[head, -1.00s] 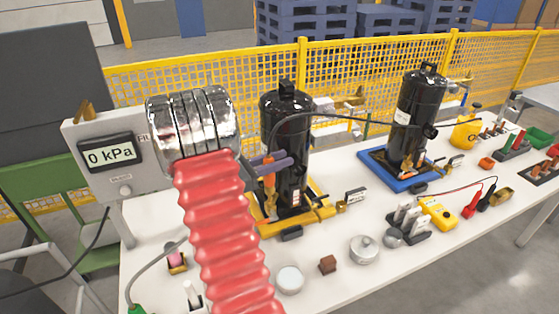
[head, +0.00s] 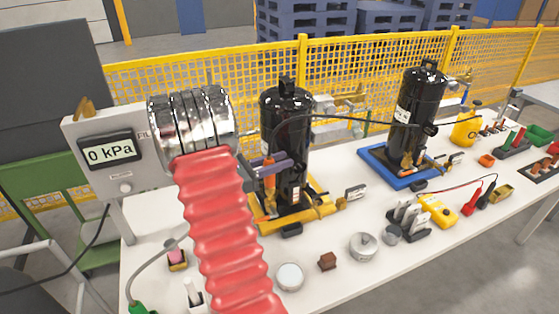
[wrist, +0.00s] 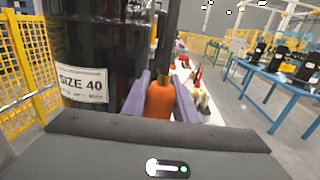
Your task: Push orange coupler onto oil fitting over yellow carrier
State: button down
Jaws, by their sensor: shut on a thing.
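The yellow carrier (head: 318,213) holds a black compressor (head: 285,120) upright in the middle of the bench. My gripper (head: 276,166), with purple fingers, is at the left front side of this compressor. It is shut on the orange coupler (head: 269,181), which sits above the yellow carrier's left part. In the wrist view the orange coupler (wrist: 160,100) stands upright between the fingers, with a dark stem rising above it. A white "SIZE 40" label (wrist: 82,85) is on the compressor to its left. I cannot make out the oil fitting or whether the coupler touches it.
A second black compressor (head: 416,110) stands in a blue carrier (head: 372,165) to the right. A gauge box (head: 112,150) reading 0 kPa is at the left. A metal tin (head: 363,246), a brown block (head: 327,261) and a yellow meter (head: 437,210) lie in front.

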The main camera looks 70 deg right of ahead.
jog(key=shift+f, duration=1.05)
jog(key=c, duration=1.3)
grip_release()
jog(key=shift+c, duration=0.2)
jog(key=shift+w, duration=0.1)
jog(key=v, duration=0.7)
jog(key=shift+a, duration=0.25)
jog(key=shift+w+f, duration=0.1)
